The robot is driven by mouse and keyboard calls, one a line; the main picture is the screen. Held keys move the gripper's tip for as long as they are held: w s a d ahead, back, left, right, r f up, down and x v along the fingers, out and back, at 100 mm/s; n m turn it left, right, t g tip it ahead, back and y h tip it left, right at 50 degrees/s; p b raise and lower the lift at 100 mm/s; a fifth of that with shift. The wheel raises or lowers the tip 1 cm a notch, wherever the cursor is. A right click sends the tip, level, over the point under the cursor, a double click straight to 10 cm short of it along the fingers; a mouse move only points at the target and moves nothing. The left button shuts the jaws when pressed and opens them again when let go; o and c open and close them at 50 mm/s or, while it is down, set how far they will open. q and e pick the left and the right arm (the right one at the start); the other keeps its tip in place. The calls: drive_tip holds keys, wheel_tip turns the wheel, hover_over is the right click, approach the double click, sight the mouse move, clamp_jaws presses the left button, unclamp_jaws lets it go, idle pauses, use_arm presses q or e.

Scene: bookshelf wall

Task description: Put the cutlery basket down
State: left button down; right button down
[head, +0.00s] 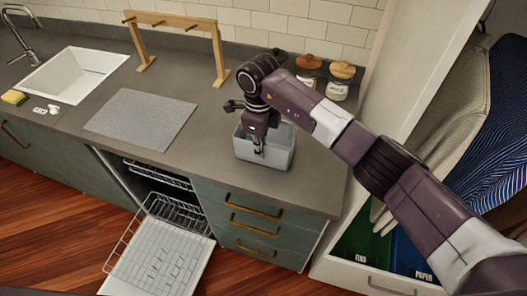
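The cutlery basket, a light grey open-topped box (280,160), is at the right part of the grey counter, near its front edge. It looks upright, and its base appears to be at the countertop; I cannot tell whether it touches. My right gripper (259,149) points down into the middle of the basket. Its fingers look close together, but the basket's handle and any grip on it are too small and hidden to make out. My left gripper is not in view.
A grey mat (142,119) and a sink (75,75) lie to the left on the counter. A wooden rack (180,22) and lidded jars (338,82) stand behind. The dishwasher below is open with its lower rack (165,235) pulled out.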

drive_tip(key=shift+w+d+f, duration=0.1)
drive_tip(key=shift+w+f, duration=0.15)
drive_tip(key=shift+f, duration=0.1)
drive_tip(key=shift+d, duration=0.1)
drive_tip(key=shift+s, duration=0.2)
drive_tip(key=c, duration=2.6)
unclamp_jaws()
drive_tip(key=o, duration=0.4)
drive_tip(key=shift+w+f, duration=0.1)
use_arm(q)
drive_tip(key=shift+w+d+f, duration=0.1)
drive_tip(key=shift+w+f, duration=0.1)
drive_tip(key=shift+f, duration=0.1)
use_arm(e)
drive_tip(key=shift+o, duration=0.2)
